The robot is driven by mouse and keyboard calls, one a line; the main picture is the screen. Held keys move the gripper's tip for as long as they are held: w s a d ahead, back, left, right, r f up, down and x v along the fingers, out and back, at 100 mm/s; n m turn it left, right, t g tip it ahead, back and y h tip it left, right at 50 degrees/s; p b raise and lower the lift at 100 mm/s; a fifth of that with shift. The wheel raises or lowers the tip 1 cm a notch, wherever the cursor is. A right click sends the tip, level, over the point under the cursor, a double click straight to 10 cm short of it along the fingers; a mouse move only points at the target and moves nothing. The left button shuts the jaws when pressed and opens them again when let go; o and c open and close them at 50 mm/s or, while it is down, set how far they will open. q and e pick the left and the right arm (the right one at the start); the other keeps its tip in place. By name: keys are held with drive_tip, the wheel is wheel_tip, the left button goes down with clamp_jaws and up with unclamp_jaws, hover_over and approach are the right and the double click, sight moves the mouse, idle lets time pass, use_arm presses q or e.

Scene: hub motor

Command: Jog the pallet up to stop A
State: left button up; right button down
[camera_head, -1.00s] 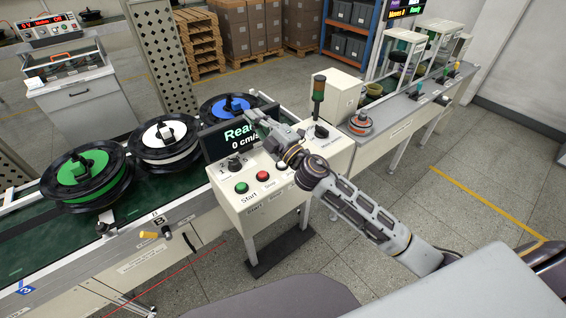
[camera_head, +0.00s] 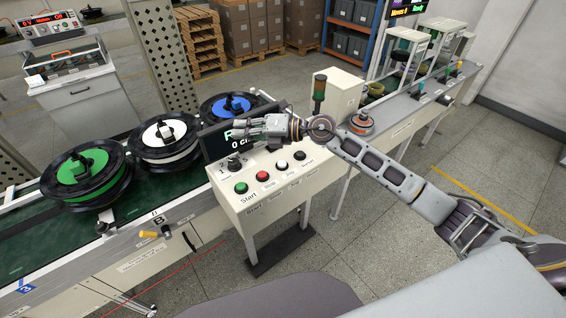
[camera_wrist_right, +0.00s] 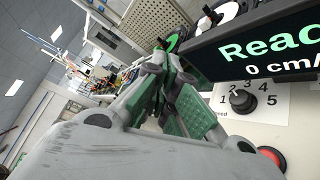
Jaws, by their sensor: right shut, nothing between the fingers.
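My right gripper (camera_head: 240,130) is shut and empty. In the head view it is in front of the display (camera_head: 218,145), left of the stack light, and covers part of the screen. In the right wrist view its fingers (camera_wrist_right: 172,60) come together, and the display (camera_wrist_right: 280,45) reads "Reac..." and "0 cm/...", cut off. I cannot make out a pallet or stop A. My left gripper is out of view.
Black wheels with green (camera_head: 85,172), white (camera_head: 166,133) and blue (camera_head: 228,107) centres stand on the conveyor. Floor in front of the box is clear.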

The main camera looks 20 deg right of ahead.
drive_tip(key=w+d+f+n+g+h, duration=0.1)
drive_tip(key=d+f+n+g+h, duration=0.15)
drive_tip(key=d+f, duration=0.2)
drive_tip(key=h, duration=0.5)
hover_over(283, 161)
drive_tip(key=f, duration=0.2)
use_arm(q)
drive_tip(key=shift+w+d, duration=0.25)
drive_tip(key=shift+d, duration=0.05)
use_arm(e)
drive_tip(key=shift+r+y, duration=0.2)
drive_tip(key=shift+y, duration=0.05)
drive_tip(key=shift+f, duration=0.2)
